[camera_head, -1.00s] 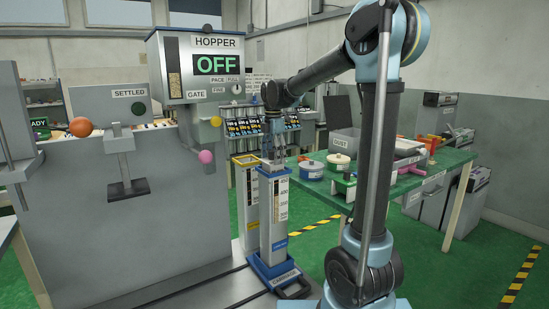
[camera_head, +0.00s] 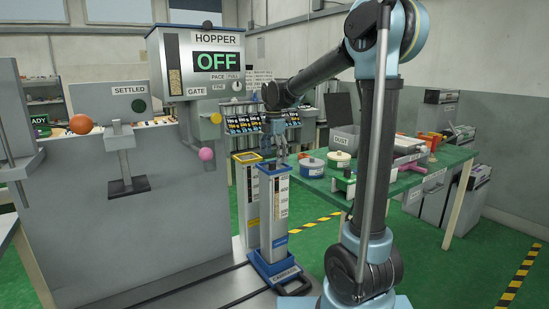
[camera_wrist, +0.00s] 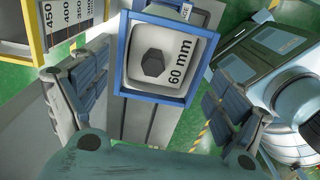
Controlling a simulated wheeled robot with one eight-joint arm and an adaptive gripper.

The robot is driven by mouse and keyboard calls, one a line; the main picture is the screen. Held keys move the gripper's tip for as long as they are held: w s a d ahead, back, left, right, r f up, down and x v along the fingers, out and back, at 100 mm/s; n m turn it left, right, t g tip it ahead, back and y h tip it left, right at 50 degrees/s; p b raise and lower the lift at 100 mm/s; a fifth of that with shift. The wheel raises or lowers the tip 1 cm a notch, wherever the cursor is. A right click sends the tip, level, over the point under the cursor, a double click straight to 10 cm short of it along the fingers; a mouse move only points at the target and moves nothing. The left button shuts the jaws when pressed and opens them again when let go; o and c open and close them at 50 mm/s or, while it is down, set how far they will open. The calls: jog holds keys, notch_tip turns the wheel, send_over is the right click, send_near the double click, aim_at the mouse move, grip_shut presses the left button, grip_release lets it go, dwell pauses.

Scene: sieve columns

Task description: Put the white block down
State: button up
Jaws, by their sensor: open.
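The white block (camera_wrist: 172,68), marked "60 mm" and with a dark hexagonal knob (camera_wrist: 153,63), sits inside the mouth of the blue-rimmed column (camera_wrist: 125,27) in the wrist view. How deep it sits I cannot tell. The blue-rimmed column (camera_head: 274,222) stands upright on a blue base in the head view, where the block is not visible. My gripper (camera_wrist: 160,85) is open and empty, its fingers apart on either side of the column's mouth. In the head view my gripper (camera_head: 275,152) is just above that column.
A yellow-rimmed column (camera_head: 247,157) stands close on the left. The hopper (camera_head: 217,64) reads "OFF". A pink ball (camera_head: 206,154) and a yellow ball (camera_head: 216,118) stick out nearby. The green table (camera_head: 447,168) at the right holds round containers and a dust box (camera_head: 343,142).

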notch_tip(320, 180, up, 13)
jog(key=s+d+f+m+t, duration=0.1)
jog(key=s+d+f+m, duration=0.45)
jog(key=s+d, duration=0.2)
jog(key=s+d+f+m, duration=0.4)
jog(key=s+d+m, duration=0.2)
jog(key=s+d, duration=0.15)
jog(key=s+d+f+m, duration=0.3)
jog(key=s+f+m, duration=0.3)
jog(key=s+f, duration=0.2)
jog(key=s+d+f+m+t, duration=0.1)
jog(key=s+d+f+m, duration=0.2)
jog(key=s+f+m, duration=0.4)
notch_tip(320, 180, down, 4)
jog(key=shift+s+d+f, duration=0.2)
jog(key=shift+s+d, duration=0.15)
jog(key=shift+s, duration=0.55)
